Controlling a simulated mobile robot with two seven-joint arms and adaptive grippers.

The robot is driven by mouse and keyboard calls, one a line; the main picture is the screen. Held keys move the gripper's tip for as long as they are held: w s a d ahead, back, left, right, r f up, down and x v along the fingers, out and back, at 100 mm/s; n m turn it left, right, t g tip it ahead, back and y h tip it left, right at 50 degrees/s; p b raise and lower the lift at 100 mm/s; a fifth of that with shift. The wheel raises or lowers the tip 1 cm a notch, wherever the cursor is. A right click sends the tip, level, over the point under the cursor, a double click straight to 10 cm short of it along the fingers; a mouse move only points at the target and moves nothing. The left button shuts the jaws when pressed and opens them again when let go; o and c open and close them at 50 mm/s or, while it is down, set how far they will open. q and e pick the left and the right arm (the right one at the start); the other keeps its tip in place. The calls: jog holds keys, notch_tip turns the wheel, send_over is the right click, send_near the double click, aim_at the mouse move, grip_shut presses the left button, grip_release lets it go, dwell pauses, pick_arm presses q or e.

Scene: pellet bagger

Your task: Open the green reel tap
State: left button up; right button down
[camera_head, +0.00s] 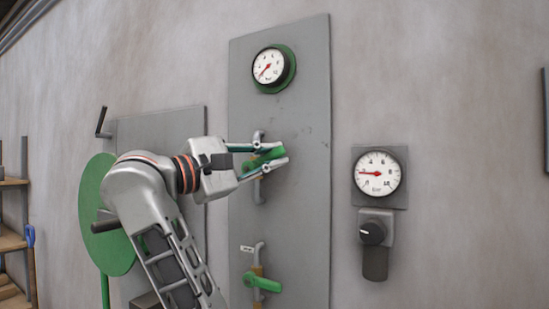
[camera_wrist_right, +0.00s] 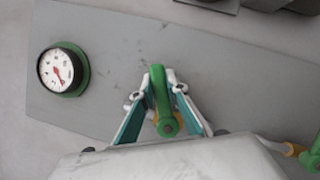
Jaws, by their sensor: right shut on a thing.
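The upper green tap handle (camera_head: 264,158) is on the tall grey panel (camera_head: 290,215), below a green-rimmed gauge. My right gripper (camera_head: 278,154) is at this handle with a finger on either side, shut on it. In the right wrist view the green handle (camera_wrist_right: 162,103) stands between the two fingers of my right gripper (camera_wrist_right: 161,90). My left gripper is not in view.
The green-rimmed gauge (camera_head: 273,66) is above the gripper. A second gauge (camera_head: 378,173) with a black knob (camera_head: 373,232) is on the wall to the right. A green reel disc (camera_head: 107,215) is at left, partly behind my arm. Wooden shelves (camera_head: 10,240) stand at far left.

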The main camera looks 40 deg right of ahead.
jog(key=shift+w+a+r+n+t+h, duration=0.15)
jog(key=shift+r+n+t+h, duration=0.1)
jog(key=shift+n, duration=0.3)
jog(key=shift+w+d+r+n+t+h, duration=0.1)
jog(key=shift+r+n+t+h, duration=0.1)
jog(key=shift+n, duration=0.35)
jog(key=shift+p, duration=0.3)
jog(key=c, duration=2)
grip_release()
jog(key=shift+o, duration=0.2)
jog(key=shift+a, duration=0.1)
jog(key=v, duration=0.7)
jog(key=shift+a, duration=0.25)
